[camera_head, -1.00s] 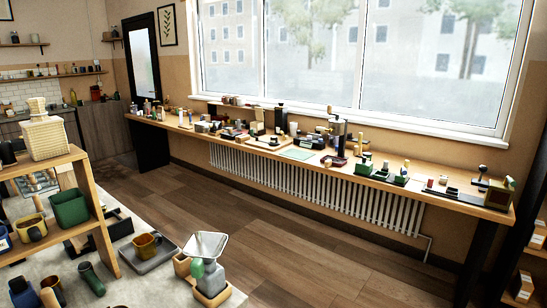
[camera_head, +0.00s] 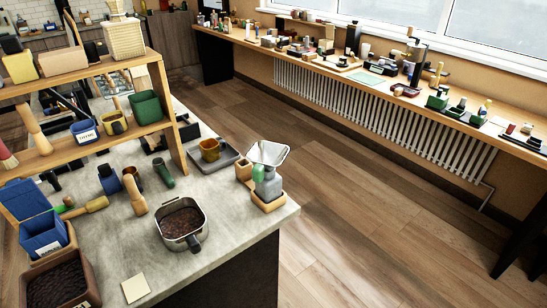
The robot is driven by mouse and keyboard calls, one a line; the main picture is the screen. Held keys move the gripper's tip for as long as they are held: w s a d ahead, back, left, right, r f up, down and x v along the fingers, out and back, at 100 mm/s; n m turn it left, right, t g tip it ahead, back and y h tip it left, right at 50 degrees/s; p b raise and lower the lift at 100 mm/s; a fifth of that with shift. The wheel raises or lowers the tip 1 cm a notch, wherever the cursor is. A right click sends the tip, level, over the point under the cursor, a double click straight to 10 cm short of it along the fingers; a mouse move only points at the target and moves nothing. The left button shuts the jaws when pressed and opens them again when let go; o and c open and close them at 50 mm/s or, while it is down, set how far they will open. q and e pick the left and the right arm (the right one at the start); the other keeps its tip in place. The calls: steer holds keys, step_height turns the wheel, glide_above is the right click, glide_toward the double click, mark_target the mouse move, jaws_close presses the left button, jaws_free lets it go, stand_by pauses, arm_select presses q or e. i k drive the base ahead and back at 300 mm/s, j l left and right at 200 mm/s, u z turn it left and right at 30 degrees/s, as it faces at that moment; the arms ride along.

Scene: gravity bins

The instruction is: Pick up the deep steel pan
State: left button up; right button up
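A steel pan (camera_head: 182,219) with a dark handle stands upright on the grey counter (camera_head: 215,265), near its front right part. It is squarish with deep sides, and dark brown grains lie inside it. Its handle points toward the lower right. Neither of my grippers shows in the head view.
A scale with a metal scoop (camera_head: 267,170) stands at the counter's right corner. A mustard cup on a grey tray (camera_head: 225,158), a wooden pestle-like piece (camera_head: 134,193) and a green cylinder (camera_head: 163,172) stand behind the pan. A wooden shelf (camera_head: 172,110) rises at the left. Open floor (camera_head: 340,200) lies right.

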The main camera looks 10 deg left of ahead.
mark_target(182, 224)
steer(key=u, duration=1.2)
